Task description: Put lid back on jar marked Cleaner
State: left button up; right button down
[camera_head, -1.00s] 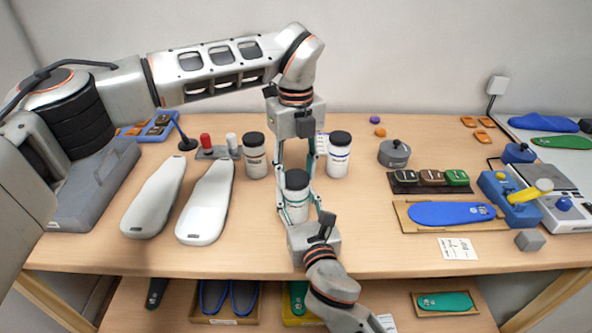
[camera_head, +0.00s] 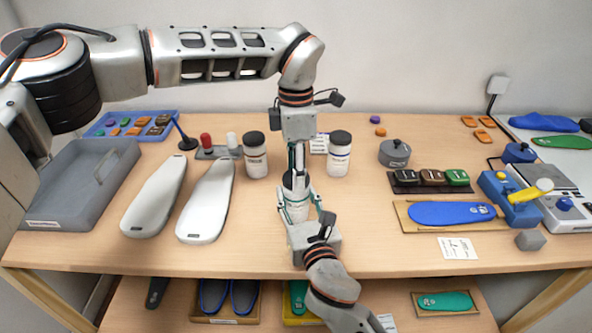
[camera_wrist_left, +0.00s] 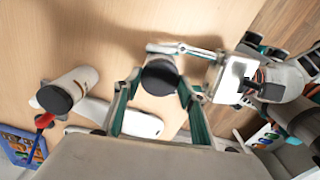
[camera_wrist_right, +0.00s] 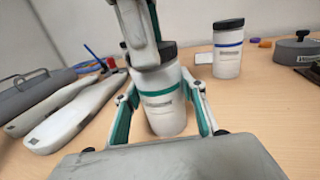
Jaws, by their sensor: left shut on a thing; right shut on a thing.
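A white jar with a green band (camera_wrist_right: 165,120) stands upright on the table, also seen in the head view (camera_head: 297,214). Its label is too small to read. My right gripper (camera_head: 298,203) is shut around the jar's body from the front. The black lid (camera_wrist_left: 160,77) is at the jar's top and appears seated on it; a gap cannot be ruled out. My left gripper (camera_head: 296,178) comes from above and is shut on the lid, its fingers partly hiding it in the head view.
Two other jars with black lids stand behind, one left (camera_head: 255,157) and one blue-banded at right (camera_head: 339,157). White shoe forms (camera_head: 206,203) lie left. A grey lidded pot (camera_head: 394,154) and a blue insole (camera_head: 450,213) are at right.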

pick_arm(q)
jog(key=o, duration=1.3)
notch_tip(320, 180, up, 12)
pick_arm(e)
jog(key=c, duration=1.2)
grip_release()
jog(key=shift+o, duration=0.2)
jog(key=v, duration=1.2)
